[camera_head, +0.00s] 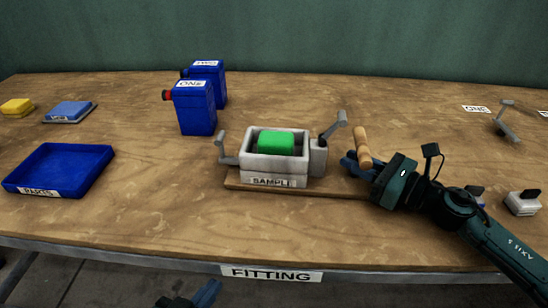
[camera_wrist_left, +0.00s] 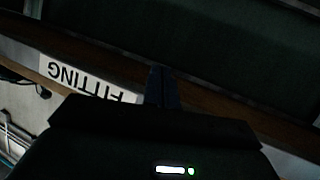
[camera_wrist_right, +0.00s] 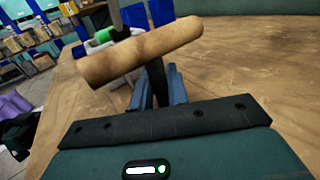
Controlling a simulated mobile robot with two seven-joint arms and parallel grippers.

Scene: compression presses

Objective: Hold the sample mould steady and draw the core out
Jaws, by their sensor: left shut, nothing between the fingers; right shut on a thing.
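The sample mould (camera_head: 262,175) is a pale grey box labelled SAMPLE on a wooden board, with a grey lever at each side. A green block (camera_head: 276,141) sits in its open top. My right gripper (camera_head: 352,163) is right of the mould, shut on the dark shaft of a wooden crossbar handle (camera_head: 362,147). That handle also shows close up in the right wrist view (camera_wrist_right: 140,53); the shaft's lower end is hidden, and I cannot tell whether it joins the mould. My left gripper (camera_head: 208,293) is shut and empty, low in front of the table's edge.
Two blue canisters (camera_head: 195,108) stand behind the mould. A blue parts tray (camera_head: 90,160) lies at left, with yellow and blue blocks (camera_head: 17,107) behind it. A small grey block (camera_head: 522,203) and a grey lever piece (camera_head: 505,122) are at right. The table front left of the board is clear.

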